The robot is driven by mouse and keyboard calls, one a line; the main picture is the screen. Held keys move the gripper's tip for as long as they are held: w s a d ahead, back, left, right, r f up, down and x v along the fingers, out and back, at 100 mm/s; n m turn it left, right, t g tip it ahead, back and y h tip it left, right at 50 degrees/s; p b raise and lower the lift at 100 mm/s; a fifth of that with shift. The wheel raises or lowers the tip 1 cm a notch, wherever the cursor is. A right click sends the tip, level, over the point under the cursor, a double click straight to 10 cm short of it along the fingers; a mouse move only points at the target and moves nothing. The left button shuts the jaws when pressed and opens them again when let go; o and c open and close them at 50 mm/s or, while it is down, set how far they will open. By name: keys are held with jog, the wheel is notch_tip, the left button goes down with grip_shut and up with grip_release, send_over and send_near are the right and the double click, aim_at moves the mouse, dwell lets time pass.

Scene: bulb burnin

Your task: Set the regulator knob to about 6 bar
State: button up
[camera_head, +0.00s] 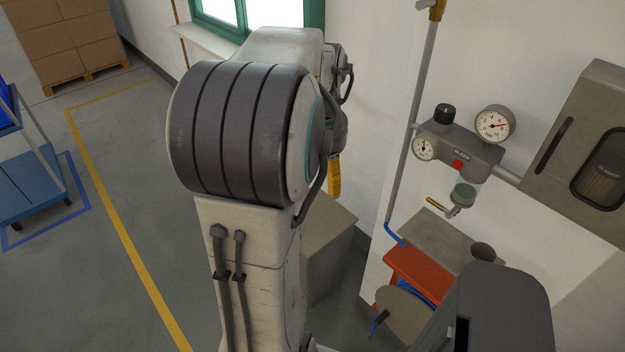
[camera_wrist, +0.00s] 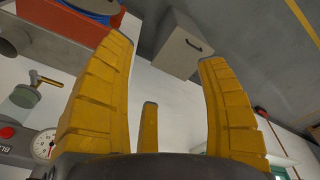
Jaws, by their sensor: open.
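The regulator (camera_head: 472,151) is a grey body on the wall at the right of the head view. Its black knob (camera_head: 444,114) stands on top, left of a large round gauge (camera_head: 494,123). That gauge's red needle points roughly right; its numbers are too small to read. A smaller gauge (camera_head: 423,148) is on the left side. In the wrist view, a gauge (camera_wrist: 43,143) shows at the lower left edge; the knob is not visible there. My gripper (camera_wrist: 165,52) has its yellow fingers spread and nothing between them. In the head view only one yellow finger shows beside my arm, apart from the regulator.
A red button (camera_head: 457,164) and a greenish bowl (camera_head: 465,194) with a yellow-handled valve (camera_head: 437,204) are on the regulator. A vertical pipe (camera_head: 424,75) runs left of it. A grey cabinet (camera_head: 585,150) is at its right. A red bench (camera_head: 418,270) stands below.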

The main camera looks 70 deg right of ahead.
jog(key=shift+w+a+f, duration=0.35)
jog(key=shift+w+a, duration=0.3)
jog(key=shift+w, duration=0.05)
